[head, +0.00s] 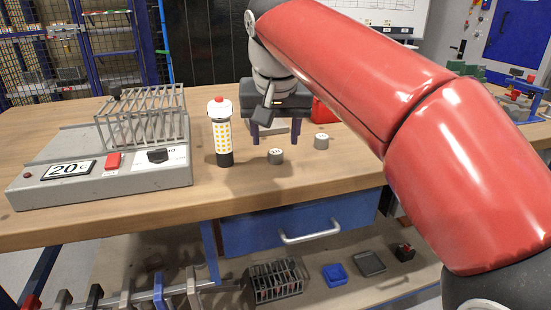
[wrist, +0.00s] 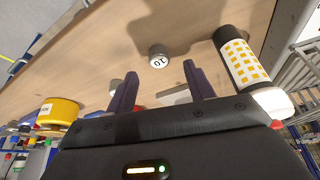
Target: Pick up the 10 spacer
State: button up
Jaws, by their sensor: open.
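The 10 spacer (head: 275,157) is a small grey cylinder with a pale top, standing on the wooden bench right of the dotted bottle. In the wrist view the 10 spacer (wrist: 158,56) shows its "10" label, just beyond the gap between my fingertips. My gripper (head: 272,140) points down above the bench, behind the spacer in the head view. It also shows in the wrist view (wrist: 160,70), with its two dark fingers apart and nothing between them.
A second grey spacer (head: 321,142) stands to the right. A bottle with yellow dots (head: 222,140) stands to the left, beside a grey machine (head: 110,182) with a metal rack and a "20" display. The bench front between bottle and spacers is clear.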

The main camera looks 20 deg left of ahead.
aim_at(276, 152)
jog(key=x, duration=0.5)
jog(key=shift+w+r+b, duration=0.1)
jog(key=shift+b, duration=0.2)
jog(key=c, duration=1.1)
jog(key=shift+r, duration=0.2)
